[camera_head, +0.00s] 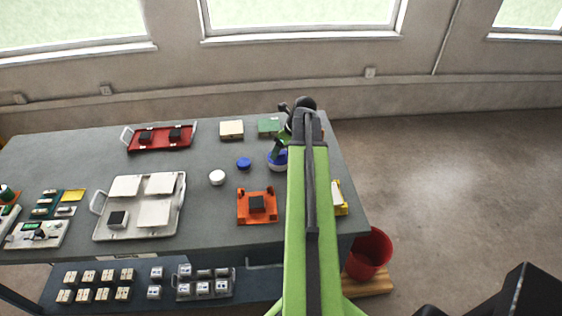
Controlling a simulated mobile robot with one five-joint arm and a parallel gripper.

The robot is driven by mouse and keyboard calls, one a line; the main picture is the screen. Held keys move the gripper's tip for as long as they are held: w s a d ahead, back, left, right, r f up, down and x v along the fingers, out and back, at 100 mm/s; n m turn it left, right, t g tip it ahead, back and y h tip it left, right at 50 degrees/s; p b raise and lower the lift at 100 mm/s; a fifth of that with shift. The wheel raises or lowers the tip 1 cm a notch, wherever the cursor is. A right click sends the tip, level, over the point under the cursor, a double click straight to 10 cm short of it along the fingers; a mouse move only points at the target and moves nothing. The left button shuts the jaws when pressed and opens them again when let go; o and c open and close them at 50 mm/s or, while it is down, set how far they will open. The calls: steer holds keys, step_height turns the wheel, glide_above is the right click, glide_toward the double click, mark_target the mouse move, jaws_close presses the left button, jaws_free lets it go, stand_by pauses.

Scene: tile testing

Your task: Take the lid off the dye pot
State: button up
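A small round pot with blue and white on it (277,159) stands near the right end of the grey table, partly hidden behind my arm; it looks like the dye pot. My gripper (281,148) is just above it, and whether it touches the pot or its lid cannot be told. Its fingertips are too small and hidden to show whether they are open or shut. A flat blue disc (244,163) lies to the left of the pot, and a white round pot or lid (217,177) lies farther left.
An orange fixture with a dark block (257,204) stands in front of the pot. A cream box (231,129) and a green box (268,126) are behind. A white tray (180,207) and a red tray (160,147) lie left. A red bucket (369,253) stands beyond the table's right edge.

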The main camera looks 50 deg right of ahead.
steer(key=shift+x, duration=0.95)
steer(key=shift+s+r, duration=0.1)
steer(key=shift+r, duration=0.05)
steer(key=shift+c, duration=0.5)
steer(key=c, duration=1.3)
